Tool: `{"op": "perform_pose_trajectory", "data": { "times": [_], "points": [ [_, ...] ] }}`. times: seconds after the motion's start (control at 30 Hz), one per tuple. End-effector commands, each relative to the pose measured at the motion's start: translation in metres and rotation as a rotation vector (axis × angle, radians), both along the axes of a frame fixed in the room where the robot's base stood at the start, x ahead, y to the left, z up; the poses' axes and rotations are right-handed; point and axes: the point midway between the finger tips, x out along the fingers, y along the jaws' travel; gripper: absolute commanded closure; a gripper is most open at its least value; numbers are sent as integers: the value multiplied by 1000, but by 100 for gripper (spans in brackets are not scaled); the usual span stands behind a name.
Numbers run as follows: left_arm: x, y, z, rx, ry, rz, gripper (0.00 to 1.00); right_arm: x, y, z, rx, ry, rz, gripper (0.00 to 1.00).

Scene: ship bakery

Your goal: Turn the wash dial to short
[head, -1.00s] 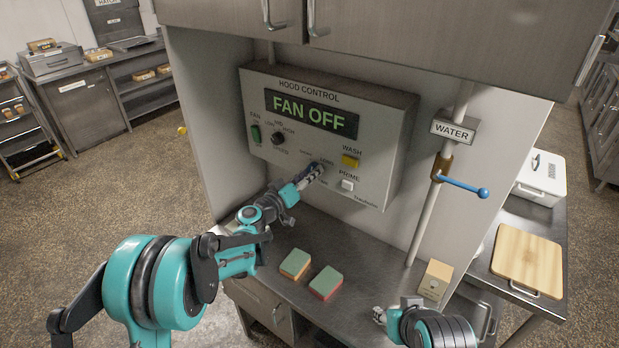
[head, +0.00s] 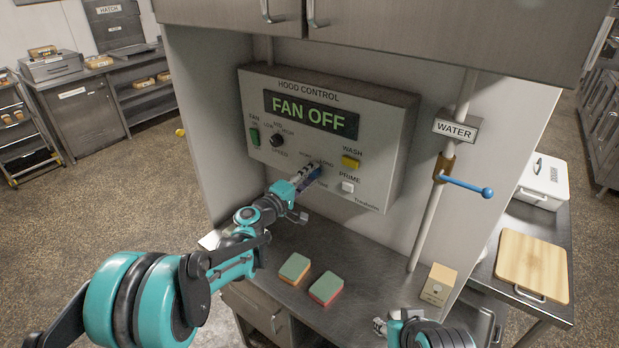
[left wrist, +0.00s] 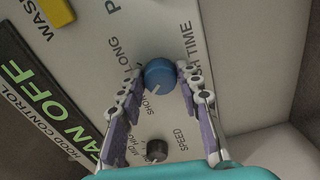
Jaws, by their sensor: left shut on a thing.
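The wash dial (left wrist: 158,76) is a round blue knob on the hood control panel (head: 225,115). In the left wrist view it lies between the tips of my left gripper (left wrist: 160,84), which is shut on it. A pale mark on its rim points down toward the partly hidden SHORT label; LONG is printed to its upper left. In the head view the gripper (head: 310,174) covers most of the dial. My right gripper (head: 380,325) is low at the right, away from the panel; its jaws are too small to read.
The display (head: 310,114) reads FAN OFF. A yellow wash button (head: 350,162), a white prime button (head: 347,186) and a black speed knob (head: 277,139) are close by. A blue water lever (head: 465,186) sticks out at right. Two sponges (head: 294,268) (head: 326,287) lie on the counter.

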Motion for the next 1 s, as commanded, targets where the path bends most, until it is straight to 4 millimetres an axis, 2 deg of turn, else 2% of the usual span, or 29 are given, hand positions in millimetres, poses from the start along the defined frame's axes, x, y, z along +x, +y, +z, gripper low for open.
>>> {"op": "perform_pose_trajectory", "data": {
  "times": [0.3, 0.87, 0.9, 0.93, 1.0],
  "points": [
    [0, 0, 0, -99, 72, 1, 94, 0, 0, -3, 0, 0, 0, 60],
    [0, 0, 0, -120, 87, 1, 94, 0, 0, -3, 0, 0, 0, 60],
    [0, 0, 0, -120, 87, 1, 55, 0, 0, -3, 0, 0, 0, 60],
    [0, 0, 0, -120, 87, 1, 47, 0, 0, -3, 0, 0, 0, 60],
    [0, 0, 0, -119, 86, 1, 44, 0, 0, -3, 0, 0, 0, 60]
  ]
}}
